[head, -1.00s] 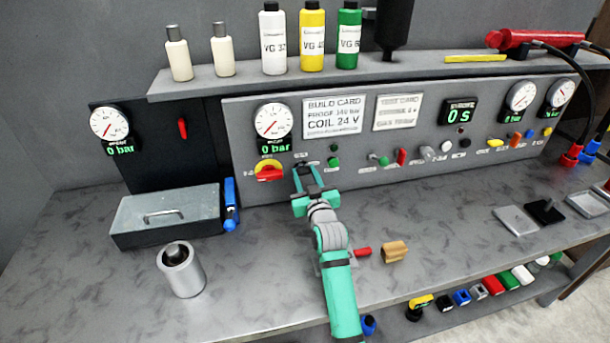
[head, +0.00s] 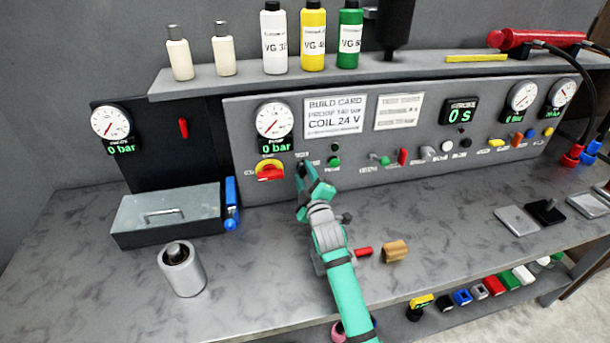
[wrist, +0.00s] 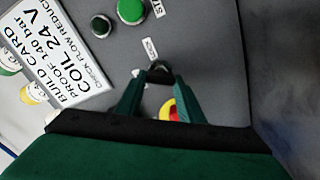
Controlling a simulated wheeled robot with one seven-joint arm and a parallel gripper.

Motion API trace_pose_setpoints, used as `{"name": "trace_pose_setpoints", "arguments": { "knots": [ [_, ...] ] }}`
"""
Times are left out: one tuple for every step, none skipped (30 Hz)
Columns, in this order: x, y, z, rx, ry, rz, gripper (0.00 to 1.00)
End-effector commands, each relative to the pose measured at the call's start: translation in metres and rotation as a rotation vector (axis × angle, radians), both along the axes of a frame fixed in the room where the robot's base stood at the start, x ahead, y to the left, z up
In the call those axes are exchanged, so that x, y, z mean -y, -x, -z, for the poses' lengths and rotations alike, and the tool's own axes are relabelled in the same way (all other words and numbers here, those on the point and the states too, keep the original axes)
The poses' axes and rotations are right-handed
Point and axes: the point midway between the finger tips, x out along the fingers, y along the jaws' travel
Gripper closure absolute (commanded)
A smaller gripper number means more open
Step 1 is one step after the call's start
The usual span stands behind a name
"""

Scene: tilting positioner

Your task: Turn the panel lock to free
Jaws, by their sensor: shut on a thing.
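The panel lock (wrist: 158,71) is a small dark fitting on the grey test panel (wrist: 215,50), beside a small white label in the wrist view. My gripper (wrist: 159,84) has one finger on each side of it and is shut on it. In the head view my gripper (head: 304,170) is against the panel front, right of the red and yellow rotary switch (head: 270,170). The fingers hide most of the lock there, so I cannot tell its setting. The panel looks slanted in the wrist view, so my gripper is rolled relative to it.
The rotary switch sits close beside my fingers in the wrist view. A green button (head: 334,161) and a smaller dark green one lie to the right of the lock. A metal box (head: 166,216), a cylinder (head: 181,270) and a wooden block (head: 395,251) stand on the bench.

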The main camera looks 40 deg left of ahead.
Motion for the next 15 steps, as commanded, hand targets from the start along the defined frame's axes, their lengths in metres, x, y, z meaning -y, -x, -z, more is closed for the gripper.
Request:
{"name": "trace_pose_setpoints", "arguments": {
  "knots": [
    [0.0004,-0.0003,0.0000,0.034,0.029,0.000,0.88],
    [0.0006,-0.0004,0.0003,0.055,0.048,0.001,0.88],
    [0.0006,-0.0004,0.0003,0.084,0.072,0.001,0.88],
    [0.0002,-0.0001,0.0007,0.104,0.090,-0.001,0.88],
    [0.0002,-0.0001,0.0005,0.126,0.108,0.000,0.88],
    [0.0003,-0.0002,0.0008,0.153,0.131,0.001,0.88],
    [0.0003,-0.0001,0.0013,0.171,0.148,0.000,0.88],
    [0.0005,-0.0002,0.0013,0.191,0.165,0.000,0.88],
    [0.0004,-0.0001,0.0014,0.216,0.185,0.001,0.88],
    [0.0000,0.0001,0.0015,0.234,0.201,-0.001,0.88],
    [-0.0001,0.0001,0.0015,0.251,0.215,-0.001,0.88],
    [0.0000,0.0001,0.0016,0.273,0.233,0.000,0.88],
    [-0.0001,0.0003,0.0020,0.288,0.247,-0.001,0.88],
    [-0.0001,0.0003,0.0022,0.302,0.259,-0.001,0.88],
    [0.0003,0.0000,0.0020,0.321,0.275,0.001,0.88]
  ]
}}
